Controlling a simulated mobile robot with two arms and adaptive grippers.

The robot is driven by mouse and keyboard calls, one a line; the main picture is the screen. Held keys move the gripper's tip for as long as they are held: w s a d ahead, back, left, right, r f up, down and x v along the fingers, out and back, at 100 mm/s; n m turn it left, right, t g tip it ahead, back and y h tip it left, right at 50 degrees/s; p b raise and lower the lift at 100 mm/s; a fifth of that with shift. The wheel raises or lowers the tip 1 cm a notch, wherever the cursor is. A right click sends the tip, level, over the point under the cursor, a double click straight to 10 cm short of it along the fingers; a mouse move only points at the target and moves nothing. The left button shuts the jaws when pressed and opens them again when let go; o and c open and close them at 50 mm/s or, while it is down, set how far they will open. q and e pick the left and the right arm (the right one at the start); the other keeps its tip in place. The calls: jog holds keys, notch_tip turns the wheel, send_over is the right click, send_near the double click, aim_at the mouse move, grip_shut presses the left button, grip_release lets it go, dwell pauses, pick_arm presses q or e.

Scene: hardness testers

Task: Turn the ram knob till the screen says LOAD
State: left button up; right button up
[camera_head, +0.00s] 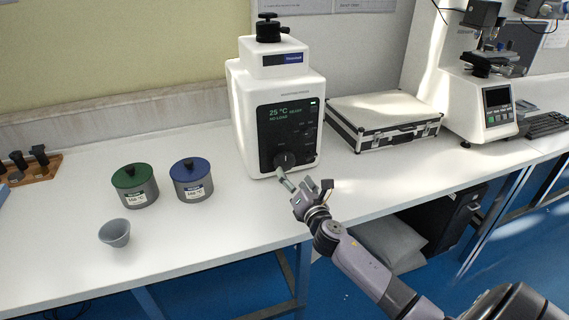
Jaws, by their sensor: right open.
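A white tester (245,110) stands on the bench with a dark front panel. Its screen (286,115) shows green text that seems to read 25 °C, with NO LOAD below. A round dark knob (286,160) sits low on the panel. A black knob (268,28) stands on top of the machine; which of the two is the ram knob I cannot tell. My right gripper (294,179) is open, just below and in front of the panel knob, one finger pointing up at it. Whether it touches the knob is unclear. My left gripper is out of view.
Green-lidded pot (135,184), blue-lidded pot (191,181) and a grey cup (115,233) stand left on the white bench (232,225). A silver case (383,119) lies right of the tester. Another instrument (481,85) stands farther right. The bench's front edge runs under my right arm.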

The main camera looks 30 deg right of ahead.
aim_at(285, 164)
jog(key=x, duration=0.8)
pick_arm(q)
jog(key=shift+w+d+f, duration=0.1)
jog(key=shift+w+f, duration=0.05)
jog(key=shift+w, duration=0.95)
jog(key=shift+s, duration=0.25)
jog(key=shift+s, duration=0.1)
pick_arm(e)
jog(key=shift+c, duration=0.6)
jog(key=shift+c, duration=0.7)
jog(key=c, duration=0.9)
